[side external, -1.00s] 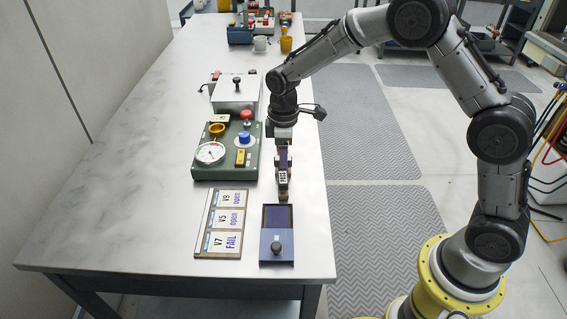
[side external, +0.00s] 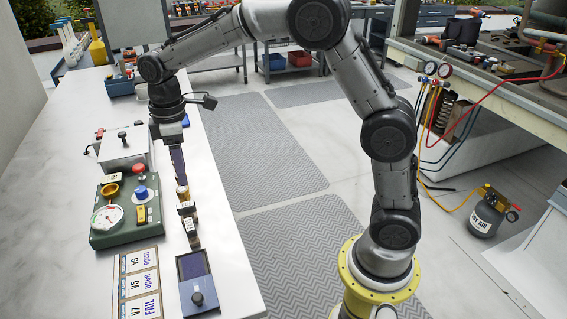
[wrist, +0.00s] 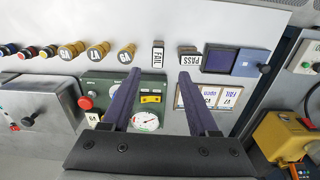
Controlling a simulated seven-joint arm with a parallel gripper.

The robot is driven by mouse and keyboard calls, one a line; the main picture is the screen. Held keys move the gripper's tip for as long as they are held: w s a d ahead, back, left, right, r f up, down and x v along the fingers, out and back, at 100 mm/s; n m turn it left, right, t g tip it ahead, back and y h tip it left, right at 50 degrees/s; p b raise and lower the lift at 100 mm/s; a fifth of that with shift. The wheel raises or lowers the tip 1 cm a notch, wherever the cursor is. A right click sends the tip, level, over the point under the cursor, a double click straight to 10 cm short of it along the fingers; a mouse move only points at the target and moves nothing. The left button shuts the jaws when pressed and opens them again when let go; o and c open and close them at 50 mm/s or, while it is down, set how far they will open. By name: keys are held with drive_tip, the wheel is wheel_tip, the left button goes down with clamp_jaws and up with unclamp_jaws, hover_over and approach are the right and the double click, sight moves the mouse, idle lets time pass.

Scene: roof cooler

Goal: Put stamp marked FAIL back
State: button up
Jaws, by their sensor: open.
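The FAIL stamp (wrist: 158,54) stands in a row of stamps on the table, its label readable in the wrist view. In the side view it appears as a dark block (side external: 187,209). My gripper (wrist: 160,73) is open and empty. In the wrist view the stamp shows just beyond the fingertips, between their lines. In the side view my gripper (side external: 179,178) hangs over the row with its fingers down. The PASS stamp (wrist: 188,59) stands beside the FAIL stamp, toward the ink pad (wrist: 220,58); it also shows in the side view (side external: 191,231).
Round brass stamps (wrist: 127,53) continue the row on the other side. A green gauge box (side external: 125,208) and a board of cards (side external: 139,286) marked V9 open, V5 open and V7 FAIL lie beside the row. A knobbed blue lid (wrist: 250,63) adjoins the pad.

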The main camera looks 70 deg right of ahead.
drive_tip(key=s+d+r+m+t, duration=0.2)
drive_tip(key=s+r, duration=0.2)
drive_tip(key=s, duration=0.4)
drive_tip(key=s+d+r+m+t, duration=0.1)
drive_tip(key=s+d+r+m, duration=0.15)
drive_tip(key=s+r, duration=0.4)
drive_tip(key=s+f+m+t, duration=0.2)
drive_tip(key=s+f+m, duration=0.2)
drive_tip(key=s, duration=0.9)
drive_tip(key=shift+s+d+f, duration=0.15)
drive_tip(key=shift+f, duration=0.3)
